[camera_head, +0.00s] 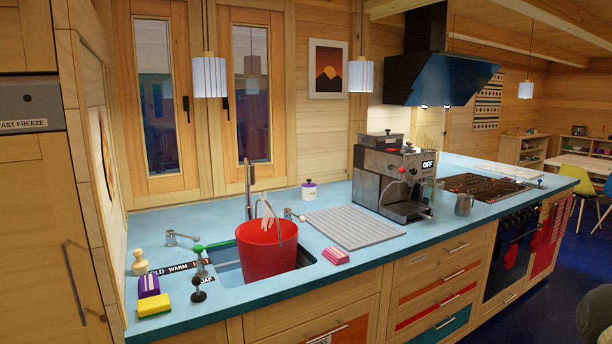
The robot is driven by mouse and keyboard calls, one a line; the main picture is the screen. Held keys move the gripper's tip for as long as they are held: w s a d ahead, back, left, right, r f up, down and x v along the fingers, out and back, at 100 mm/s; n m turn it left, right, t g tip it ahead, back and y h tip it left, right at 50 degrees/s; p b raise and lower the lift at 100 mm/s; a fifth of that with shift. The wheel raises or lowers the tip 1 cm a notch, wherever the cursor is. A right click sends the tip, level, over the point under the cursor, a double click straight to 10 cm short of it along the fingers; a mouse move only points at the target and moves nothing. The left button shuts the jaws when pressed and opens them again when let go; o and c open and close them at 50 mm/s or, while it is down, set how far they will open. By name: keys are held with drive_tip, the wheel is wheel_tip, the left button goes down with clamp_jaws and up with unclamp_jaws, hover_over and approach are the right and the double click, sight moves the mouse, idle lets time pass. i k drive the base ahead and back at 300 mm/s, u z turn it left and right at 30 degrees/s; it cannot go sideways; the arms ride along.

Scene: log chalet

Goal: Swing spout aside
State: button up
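The tap's tall metal spout (249,187) stands upright at the back of the sink (228,272). Its lower part is close behind a red bucket (267,250) that sits in the sink and hides much of the basin. Pale, thin curved shapes show above the bucket's rim; I cannot tell whether they belong to the spout or to something in the bucket. My gripper is not in view.
A grey drainer mat (348,227), pink sponge (336,256) and coffee machine (392,177) are to the right. A white jar (309,192) stands behind.

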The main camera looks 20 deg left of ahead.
sight(250, 170)
drive_tip(key=z, duration=0.45)
drive_tip(key=k, duration=0.15)
drive_tip(key=u, duration=1.4)
drive_tip(key=i, duration=1.2)
drive_tip(key=z, duration=0.25)
